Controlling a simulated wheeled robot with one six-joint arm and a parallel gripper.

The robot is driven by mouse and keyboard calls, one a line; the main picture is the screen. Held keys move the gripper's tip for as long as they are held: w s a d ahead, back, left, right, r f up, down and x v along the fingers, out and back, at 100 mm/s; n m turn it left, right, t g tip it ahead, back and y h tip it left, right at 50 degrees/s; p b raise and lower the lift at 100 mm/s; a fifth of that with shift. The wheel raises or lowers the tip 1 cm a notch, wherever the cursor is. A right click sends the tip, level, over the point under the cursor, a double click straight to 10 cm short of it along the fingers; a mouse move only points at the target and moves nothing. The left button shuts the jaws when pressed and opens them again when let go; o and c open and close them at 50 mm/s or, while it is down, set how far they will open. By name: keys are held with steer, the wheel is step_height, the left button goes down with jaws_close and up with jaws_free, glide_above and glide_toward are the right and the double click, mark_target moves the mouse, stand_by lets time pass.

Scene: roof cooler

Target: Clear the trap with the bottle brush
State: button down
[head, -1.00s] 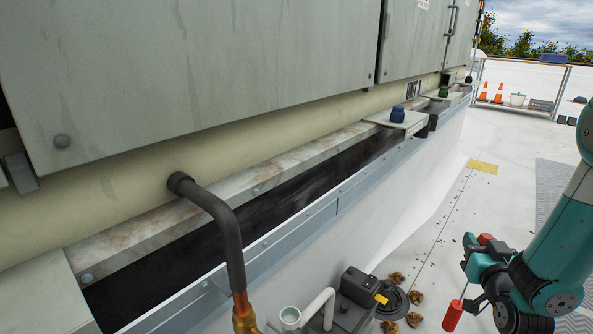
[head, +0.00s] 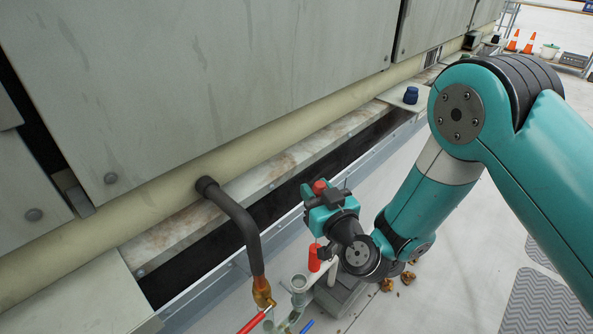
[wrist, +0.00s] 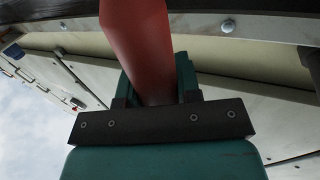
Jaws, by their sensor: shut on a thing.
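My gripper (head: 326,205) is shut on a red-handled tool, which I take to be the bottle brush (head: 319,187). Its red top shows above the jaws. A red cylinder (head: 315,257) shows below the jaws, apparently part of the same tool. In the wrist view the red shaft (wrist: 137,45) runs up from between the jaws (wrist: 155,98). The trap (head: 299,283) looks like pale pipework with an open upright mouth, low in the head view. The red cylinder appears just right of and above this mouth; I cannot tell whether they touch.
A dark drain pipe (head: 235,215) curves from the cooler wall to a copper fitting (head: 263,294), left of the trap. A metal gutter edge (head: 225,275) runs behind. A blue cap (head: 411,95) sits on the ledge. Brown leaves (head: 407,278) lie on the roof at right.

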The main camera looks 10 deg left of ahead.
steer(key=shift+n+g+y, duration=0.5)
steer(key=shift+y, duration=0.1)
steer(key=s+a+b, duration=0.1)
steer(key=a+f+b, duration=0.1)
steer(key=s+a+f+b, duration=0.1)
steer(key=shift+s+a, duration=0.35)
steer(key=shift+s+d+b, duration=0.1)
steer(key=shift+s+b, duration=0.1)
steer(key=shift+b, duration=0.3)
stand_by(1.4)
steer(key=b, duration=0.7)
glide_above(314, 263)
steer(key=a, duration=0.4)
steer(key=shift+s+a+f, duration=0.1)
steer(key=shift+s+f, duration=0.05)
steer(key=shift+f, duration=2)
steer(key=shift+s+a+f, duration=0.1)
steer(key=shift+f, duration=2.1)
steer(key=shift+f+b, duration=2.35)
steer(key=shift+f, duration=0.2)
